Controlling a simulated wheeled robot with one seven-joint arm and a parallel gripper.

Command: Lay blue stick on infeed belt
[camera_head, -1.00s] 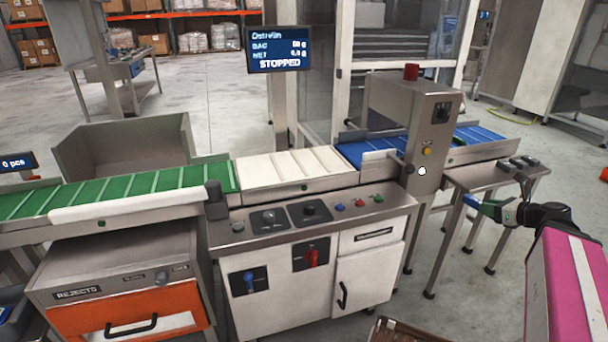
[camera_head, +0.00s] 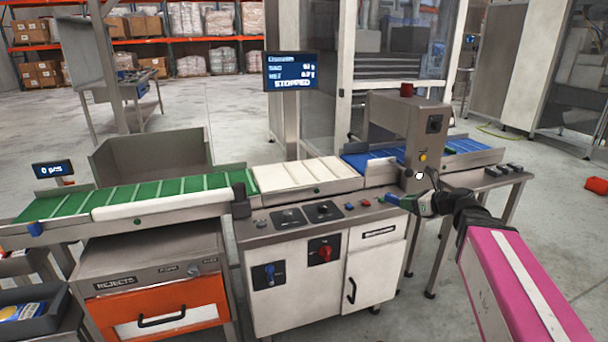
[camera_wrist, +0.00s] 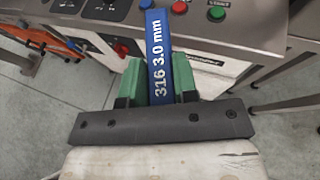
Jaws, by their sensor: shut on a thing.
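The blue stick (camera_wrist: 157,55), marked "316 3.0 mm", is held between the green fingers of my gripper (camera_wrist: 158,88) in the wrist view and points away from it. In the head view my gripper (camera_head: 424,204) is at the right end of the control panel, and the stick's blue tip (camera_head: 391,200) shows beside the panel buttons. The infeed belt is probably the blue belt (camera_head: 372,161) that passes through the metal detector housing (camera_head: 422,140). It lies behind and above my gripper, with the stick apart from it.
A white weighing belt (camera_head: 305,173) and a green belt (camera_head: 125,193) run to the left. A side table (camera_head: 490,180) with several dark blocks stands at right. The control panel (camera_head: 320,218) with buttons is close to the stick. A screen (camera_head: 291,72) reads STOPPED.

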